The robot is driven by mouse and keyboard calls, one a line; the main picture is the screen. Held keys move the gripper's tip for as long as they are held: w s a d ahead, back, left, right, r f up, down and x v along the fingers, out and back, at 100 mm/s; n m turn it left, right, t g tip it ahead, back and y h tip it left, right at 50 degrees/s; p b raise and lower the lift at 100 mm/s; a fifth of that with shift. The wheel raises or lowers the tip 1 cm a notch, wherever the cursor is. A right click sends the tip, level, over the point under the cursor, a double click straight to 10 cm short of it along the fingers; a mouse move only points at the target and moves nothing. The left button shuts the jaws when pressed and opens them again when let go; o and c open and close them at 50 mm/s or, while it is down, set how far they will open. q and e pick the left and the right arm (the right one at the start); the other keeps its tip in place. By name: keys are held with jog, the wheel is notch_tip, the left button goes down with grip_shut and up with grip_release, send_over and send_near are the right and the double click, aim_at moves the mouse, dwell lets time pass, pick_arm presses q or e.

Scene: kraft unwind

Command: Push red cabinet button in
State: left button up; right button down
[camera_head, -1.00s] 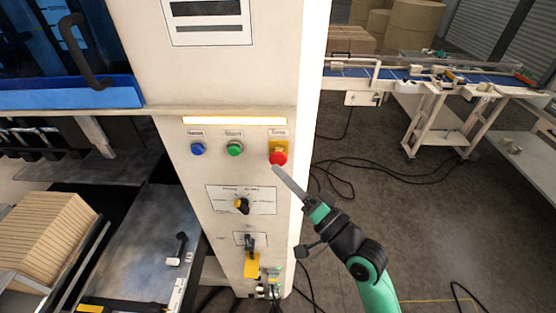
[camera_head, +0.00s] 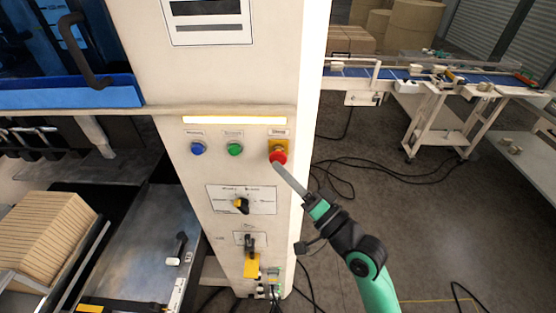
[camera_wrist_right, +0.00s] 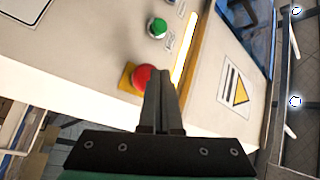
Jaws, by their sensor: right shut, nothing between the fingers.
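The red button (camera_head: 278,157) sits on a yellow backing plate on the cream cabinet (camera_head: 222,170), at the right end of a row of buttons. In the right wrist view the red button (camera_wrist_right: 143,76) shows just beyond the fingertips, partly covered by them. My right gripper (camera_head: 275,165) is shut and empty, with its tips at the lower edge of the button. It also shows in the right wrist view (camera_wrist_right: 161,75). I cannot tell whether the tips touch the button. My left gripper is not in view.
A green button (camera_head: 235,149) and a blue button (camera_head: 197,149) are left of the red one. A black selector knob (camera_head: 241,205) and a lower switch (camera_head: 249,241) sit below. A conveyor (camera_head: 440,75) stands behind at right. Cables lie on the floor.

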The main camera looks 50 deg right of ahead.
jog(key=shift+w+d, duration=0.4)
jog(key=shift+d, duration=0.05)
dwell(0.8)
dwell(0.3)
jog(key=shift+s+a+p, duration=0.35)
jog(key=shift+s+a, duration=0.3)
jog(key=shift+a, duration=0.1)
jog(key=s+a+p, duration=0.3)
jog(key=shift+s+a, duration=0.1)
jog(key=shift+a, duration=0.3)
dwell(0.4)
